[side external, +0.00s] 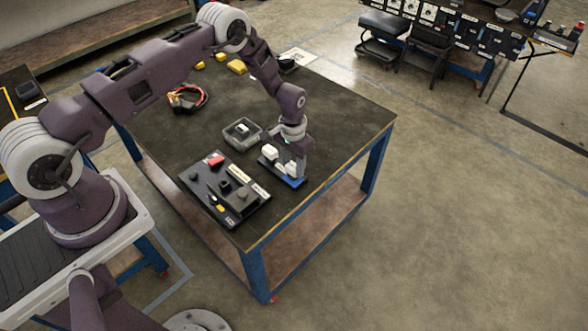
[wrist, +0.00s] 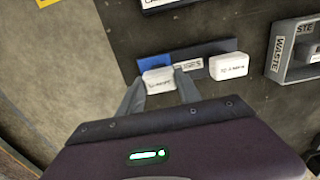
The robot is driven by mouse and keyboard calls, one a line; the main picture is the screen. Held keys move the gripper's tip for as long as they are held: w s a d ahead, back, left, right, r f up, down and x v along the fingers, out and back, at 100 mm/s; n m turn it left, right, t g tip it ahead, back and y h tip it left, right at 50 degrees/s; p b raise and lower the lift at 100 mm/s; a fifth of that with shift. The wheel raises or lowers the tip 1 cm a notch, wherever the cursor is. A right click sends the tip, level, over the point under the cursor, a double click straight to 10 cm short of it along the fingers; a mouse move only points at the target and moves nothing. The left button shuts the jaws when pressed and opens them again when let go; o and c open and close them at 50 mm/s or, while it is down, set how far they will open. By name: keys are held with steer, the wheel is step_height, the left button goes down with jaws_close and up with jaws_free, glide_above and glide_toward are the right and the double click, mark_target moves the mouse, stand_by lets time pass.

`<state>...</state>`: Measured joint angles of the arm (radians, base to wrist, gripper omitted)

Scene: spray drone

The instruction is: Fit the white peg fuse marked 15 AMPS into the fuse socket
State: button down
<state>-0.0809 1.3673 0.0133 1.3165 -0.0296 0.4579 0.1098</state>
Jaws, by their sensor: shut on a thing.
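In the wrist view my gripper (wrist: 159,77) is shut on a white peg fuse (wrist: 158,82), one finger on each side. Its small marking is too blurred to read surely. It is at the blue end of a dark rack labelled FUSES (wrist: 213,46); I cannot tell whether it is seated or lifted. A second white fuse (wrist: 229,66) is at the rack's other end. In the side view my gripper (side external: 296,168) is over the rack's blue end (side external: 290,182). A dark panel (side external: 250,211) lies to its left; the fuse socket cannot be picked out surely.
A grey bin (side external: 241,133) stands behind the rack, and it shows labelled WASTE in the wrist view (wrist: 283,48). The panel carries a red block (side external: 216,161) and several small parts. The table's right side is clear.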

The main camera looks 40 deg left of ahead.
mark_target(293, 166)
steer(key=shift+r, duration=0.15)
steer(key=shift+r, duration=2.85)
steer(key=s+a+r+n, duration=0.1)
steer(key=s+a+n, duration=0.2)
steer(key=s+a, duration=0.3)
steer(key=s+a+r+n, duration=0.2)
steer(key=s+a, duration=0.4)
steer(key=s, duration=0.5)
steer(key=shift+n, duration=0.5)
steer(key=shift+d, duration=0.1)
steer(key=shift+f, duration=2.8)
steer(key=shift+f, duration=1.65)
